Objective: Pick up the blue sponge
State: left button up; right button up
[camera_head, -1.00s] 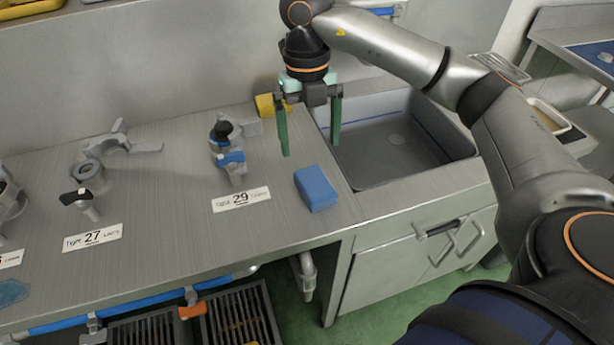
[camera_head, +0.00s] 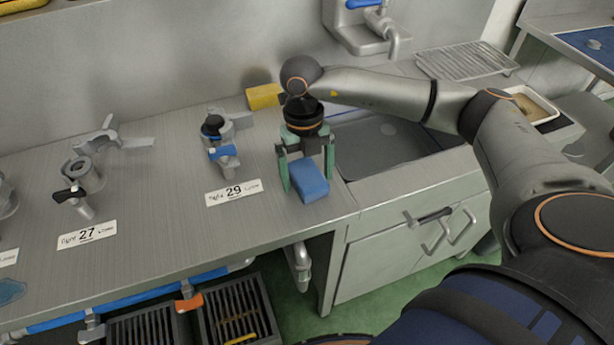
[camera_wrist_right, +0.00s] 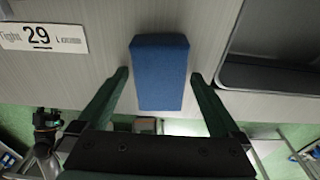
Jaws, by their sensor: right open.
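The blue sponge (camera_head: 309,181) is a small block on the steel counter, just left of the sink and right of the number 29 label. My right gripper (camera_head: 307,175) is open and low over it, its green fingers to the left and right of the sponge. In the right wrist view the sponge (camera_wrist_right: 160,72) lies ahead and between the open fingers (camera_wrist_right: 158,78), with a gap to each one. My left gripper is not in view.
The sink basin (camera_head: 385,140) is close on the right of the gripper. A yellow object (camera_head: 263,96) lies behind it. A metal valve with a blue handle (camera_head: 222,152) stands to the left. The counter's front edge is close to the sponge.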

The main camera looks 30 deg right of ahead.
jog(key=shift+f, duration=0.2)
dwell(0.3)
jog(key=c, duration=1.2)
jog(key=shift+r, duration=0.15)
jog(key=shift+r, duration=0.55)
jog(key=a+r, duration=0.1)
jog(key=r, duration=0.1)
jog(key=a+r, duration=0.1)
jog(key=r, duration=0.1)
jog(key=a+r, duration=0.2)
jog(key=r, duration=0.1)
jog(key=shift+s+a+r, duration=0.1)
jog(key=shift+s, duration=0.25)
jog(key=shift+c, duration=0.2)
jog(key=s+a+r+b, duration=0.1)
jog(key=s+a+r, duration=0.1)
jog(key=a+r, duration=0.3)
jog(key=a, duration=0.4)
jog(key=shift+a, duration=0.3)
